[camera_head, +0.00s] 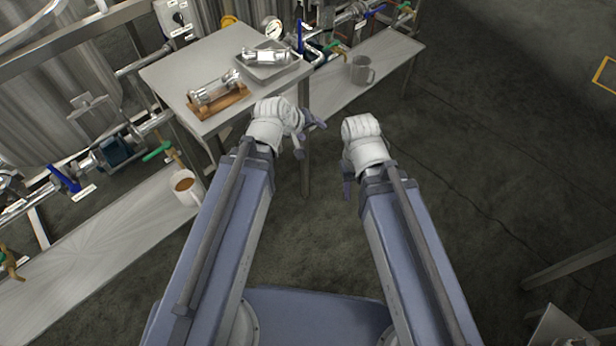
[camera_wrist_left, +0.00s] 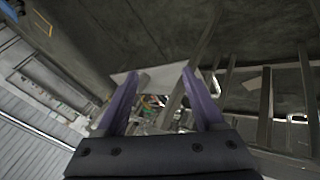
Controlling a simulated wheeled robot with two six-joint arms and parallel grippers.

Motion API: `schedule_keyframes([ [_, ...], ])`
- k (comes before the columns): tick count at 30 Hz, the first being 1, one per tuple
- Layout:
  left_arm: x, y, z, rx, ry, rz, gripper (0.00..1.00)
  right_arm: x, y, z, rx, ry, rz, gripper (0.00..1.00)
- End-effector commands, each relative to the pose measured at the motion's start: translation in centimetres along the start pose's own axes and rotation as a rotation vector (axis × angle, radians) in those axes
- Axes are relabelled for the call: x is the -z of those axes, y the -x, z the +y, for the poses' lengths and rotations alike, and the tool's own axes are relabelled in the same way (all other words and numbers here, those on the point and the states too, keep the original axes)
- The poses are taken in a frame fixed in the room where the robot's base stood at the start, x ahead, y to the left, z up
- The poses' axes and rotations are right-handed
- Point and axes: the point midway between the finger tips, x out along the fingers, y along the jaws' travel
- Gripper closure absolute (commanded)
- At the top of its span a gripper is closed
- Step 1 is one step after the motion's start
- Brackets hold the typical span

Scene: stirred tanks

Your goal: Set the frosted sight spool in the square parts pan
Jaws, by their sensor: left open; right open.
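A spool with a glassy middle and metal ends (camera_head: 214,88) lies on a wooden cradle (camera_head: 222,106) on the small steel table. A second, similar spool (camera_head: 264,57) lies in the square grey parts pan (camera_head: 282,72) at the table's far right corner. I cannot tell from this view which glass is frosted. My left gripper (camera_head: 309,134) is open and empty, just off the table's near right edge, apart from both spools. The left wrist view shows its two spread fingers (camera_wrist_left: 160,75) with nothing between them. My right gripper (camera_head: 347,188) is open, farther right over the floor.
The small table (camera_head: 185,70) has bare room left of the pan. A grey mug (camera_head: 361,70) stands on the low bench behind; a white mug with brown contents (camera_head: 186,187) stands on the bench at left. Tanks, pipes and valves line the back.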

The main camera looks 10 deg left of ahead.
Motion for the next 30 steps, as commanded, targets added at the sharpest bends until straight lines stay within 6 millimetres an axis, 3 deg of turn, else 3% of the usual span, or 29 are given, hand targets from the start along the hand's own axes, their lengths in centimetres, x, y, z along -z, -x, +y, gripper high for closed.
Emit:
schedule_keyframes([
  [1,-3.5,-0.3,-0.1,0.079,-0.155,-0.104,0.3,0.0,0.0,0.0,0.0,0.0,0.0,0.5],
  [3,-7.3,0.0,-1.1,0.186,-0.347,-0.235,0.3,0.0,0.0,0.0,0.0,0.0,0.0,0.5],
  [6,-11.0,1.2,-2.7,0.312,-0.556,-0.391,0.3,0.0,0.0,0.0,0.0,0.0,0.0,0.5],
  [9,-13.0,2.5,-3.9,0.4,-0.692,-0.5,0.3,0.0,0.0,0.0,0.0,0.0,0.0,0.5],
  [15,-14.2,3.8,-4.9,0.467,-0.786,-0.587,0.3,0.0,0.0,0.0,0.0,0.0,0.0,0.5],
  [30,-14.2,3.8,-4.9,0.466,-0.783,-0.586,0.3,0.0,0.0,0.0,0.0,0.0,0.0,0.5],
])
